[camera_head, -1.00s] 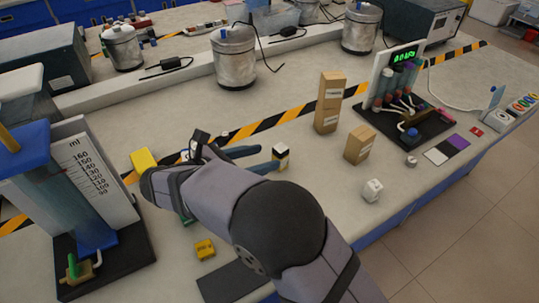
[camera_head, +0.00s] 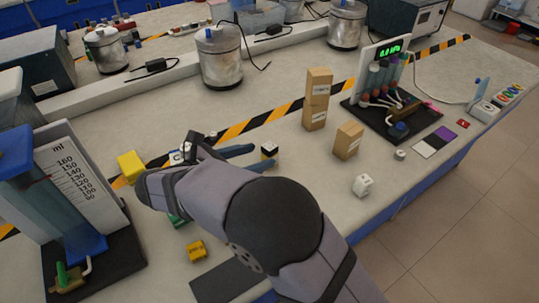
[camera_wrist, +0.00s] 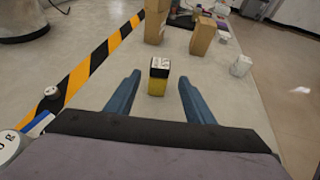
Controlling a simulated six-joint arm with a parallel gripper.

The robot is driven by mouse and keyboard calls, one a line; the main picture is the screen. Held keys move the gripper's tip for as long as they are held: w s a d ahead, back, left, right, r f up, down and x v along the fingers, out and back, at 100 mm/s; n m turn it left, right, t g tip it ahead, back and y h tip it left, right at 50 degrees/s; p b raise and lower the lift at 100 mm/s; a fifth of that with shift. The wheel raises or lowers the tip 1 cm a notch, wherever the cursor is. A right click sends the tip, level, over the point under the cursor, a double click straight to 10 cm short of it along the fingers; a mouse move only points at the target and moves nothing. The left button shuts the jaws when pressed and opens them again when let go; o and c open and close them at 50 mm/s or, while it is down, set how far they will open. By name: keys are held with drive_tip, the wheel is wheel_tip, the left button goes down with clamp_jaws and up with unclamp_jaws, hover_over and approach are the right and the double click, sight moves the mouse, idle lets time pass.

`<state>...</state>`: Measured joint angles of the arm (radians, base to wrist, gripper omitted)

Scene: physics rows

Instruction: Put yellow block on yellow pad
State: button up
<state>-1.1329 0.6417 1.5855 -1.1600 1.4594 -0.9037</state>
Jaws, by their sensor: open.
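A small block (camera_wrist: 157,77) with a yellow lower part and a black and white marked top stands upright on the bench. It also shows in the head view (camera_head: 269,149). My gripper (camera_wrist: 160,78) is open, with its blue fingers low and pointing at this block. In the wrist view the block appears between the fingertips, with a gap on each side. In the head view my gripper (camera_head: 263,155) is partly hidden by my arm. A plain yellow block (camera_head: 131,167) lies farther left, and a small yellow marked piece (camera_head: 196,251) lies nearer the front. I cannot make out a yellow pad.
Wooden blocks (camera_head: 348,141) stand right of my gripper, with a white cube (camera_head: 363,184) nearer the edge. White, black and purple patches (camera_head: 435,142) lie farther right. A measuring apparatus (camera_head: 75,180) stands left. Striped tape (camera_head: 255,124) runs behind the gripper.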

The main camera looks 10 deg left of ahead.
drive_tip(key=shift+x, duration=2.9)
drive_tip(key=shift+w+r, duration=0.1)
drive_tip(key=shift+r, duration=0.05)
drive_tip(key=shift+c, duration=0.5)
drive_tip(key=shift+a, duration=0.1)
drive_tip(key=c, duration=1)
drive_tip(key=shift+c, duration=0.2)
drive_tip(key=shift+r, duration=0.1)
wheel_tip(320, 180, up, 10)
drive_tip(key=shift+f+p, duration=0.1)
drive_tip(key=shift+p, duration=0.4)
wheel_tip(320, 180, up, 18)
drive_tip(key=p, duration=1.8)
hover_over(265, 152)
drive_tip(key=w, duration=0.2)
drive_tip(key=shift+s+d+f, duration=0.2)
drive_tip(key=shift+s+d, duration=0.05)
drive_tip(key=shift+d, duration=0.2)
